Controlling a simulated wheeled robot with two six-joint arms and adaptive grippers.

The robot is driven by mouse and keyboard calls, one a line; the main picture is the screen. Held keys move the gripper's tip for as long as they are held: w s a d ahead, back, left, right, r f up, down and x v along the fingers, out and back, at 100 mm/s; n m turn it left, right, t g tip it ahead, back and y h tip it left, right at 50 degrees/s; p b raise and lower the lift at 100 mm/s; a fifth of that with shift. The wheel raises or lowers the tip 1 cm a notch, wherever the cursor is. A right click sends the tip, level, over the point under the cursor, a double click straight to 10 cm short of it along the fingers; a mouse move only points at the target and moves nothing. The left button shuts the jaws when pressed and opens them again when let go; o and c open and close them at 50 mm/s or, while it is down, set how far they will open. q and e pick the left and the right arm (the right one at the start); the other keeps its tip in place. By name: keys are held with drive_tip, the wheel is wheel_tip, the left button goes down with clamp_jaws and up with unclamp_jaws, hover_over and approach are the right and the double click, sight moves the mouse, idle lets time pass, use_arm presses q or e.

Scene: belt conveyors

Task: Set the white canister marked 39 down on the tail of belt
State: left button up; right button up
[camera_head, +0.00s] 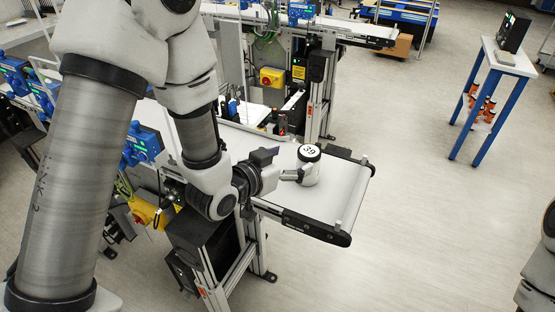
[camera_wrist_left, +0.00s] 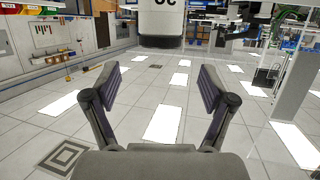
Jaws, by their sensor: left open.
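The white canister marked 39 (camera_head: 311,171), with a black band near its top, stands upright on the tail of the belt (camera_head: 333,196). My left gripper (camera_head: 299,174) reaches it from the left, low on its side. Whether a fingertip touches the canister cannot be told. My right gripper is out of view.
The belt's end roller and black side rail (camera_head: 310,227) border the open floor (camera_head: 420,230). Another conveyor (camera_head: 350,30) runs behind, with a yellow switch box (camera_head: 271,78) on its frame. A blue-legged stand (camera_head: 487,100) is at the back right.

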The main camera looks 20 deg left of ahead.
use_arm(q)
drive_tip(key=s+a+f+n+g+y+p, duration=0.2)
drive_tip(key=s+f+g+p, duration=0.2)
drive_tip(key=s+f+g, duration=0.3)
drive_tip(key=s+a+f+n+g+y+p, duration=0.1)
drive_tip(key=s+f+g, duration=0.6)
drive_tip(key=s+f, duration=0.8)
drive_tip(key=s+a+y+p, duration=0.1)
drive_tip(key=s+a+p, duration=0.1)
drive_tip(key=s, duration=0.3)
drive_tip(key=shift+s+a+f+n+p, duration=0.15)
drive_tip(key=shift+s+f+n+p, duration=0.2)
drive_tip(key=shift+p, duration=0.4)
